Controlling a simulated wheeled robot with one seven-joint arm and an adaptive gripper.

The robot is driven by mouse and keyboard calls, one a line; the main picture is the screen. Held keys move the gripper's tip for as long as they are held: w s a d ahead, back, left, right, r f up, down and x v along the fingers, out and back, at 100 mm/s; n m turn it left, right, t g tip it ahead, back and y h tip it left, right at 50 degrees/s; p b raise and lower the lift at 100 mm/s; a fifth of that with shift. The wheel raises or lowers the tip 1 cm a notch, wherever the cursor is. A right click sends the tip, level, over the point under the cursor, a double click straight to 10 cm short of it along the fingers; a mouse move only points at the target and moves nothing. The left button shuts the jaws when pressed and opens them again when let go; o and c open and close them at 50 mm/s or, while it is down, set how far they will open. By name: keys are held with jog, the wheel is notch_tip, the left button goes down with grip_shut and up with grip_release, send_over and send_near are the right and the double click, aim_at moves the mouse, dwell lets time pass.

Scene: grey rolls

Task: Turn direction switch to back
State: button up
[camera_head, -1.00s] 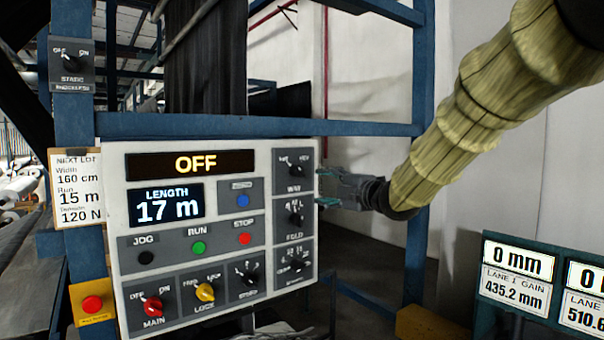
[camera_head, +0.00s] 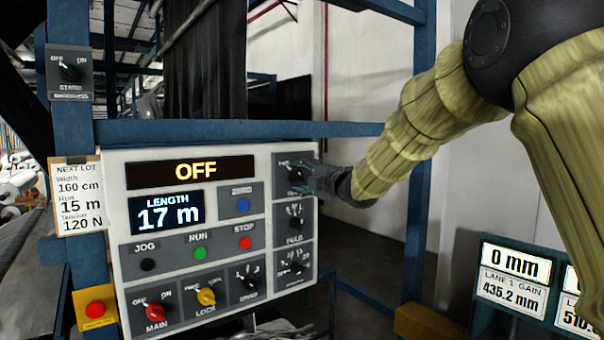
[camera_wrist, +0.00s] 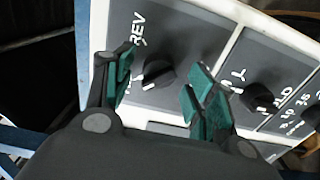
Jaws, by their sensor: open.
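The direction switch (camera_wrist: 158,74) is a black knob with a white pointer mark on a grey plate, with "REV" printed beside it in the wrist view. In the head view its plate (camera_head: 282,160) is at the top right of the white control panel (camera_head: 118,240), and my gripper partly covers the knob. My gripper (camera_wrist: 160,95) is open with its green-padded fingers on either side of the knob. Nothing is seen held, and I cannot tell whether a finger touches the knob. In the head view my gripper (camera_head: 303,180) reaches it from the right.
Below it on the panel are the fold knob (camera_head: 295,222) and another selector (camera_head: 295,262). Main (camera_head: 156,311), lock (camera_head: 206,296) and speed (camera_head: 249,280) knobs line the bottom. A blue frame post (camera_head: 421,190) stands to the right, behind my arm.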

jog(key=shift+w+a, duration=0.2)
jog(key=shift+w, duration=0.05)
jog(key=c, duration=1)
jog(key=shift+c, duration=0.2)
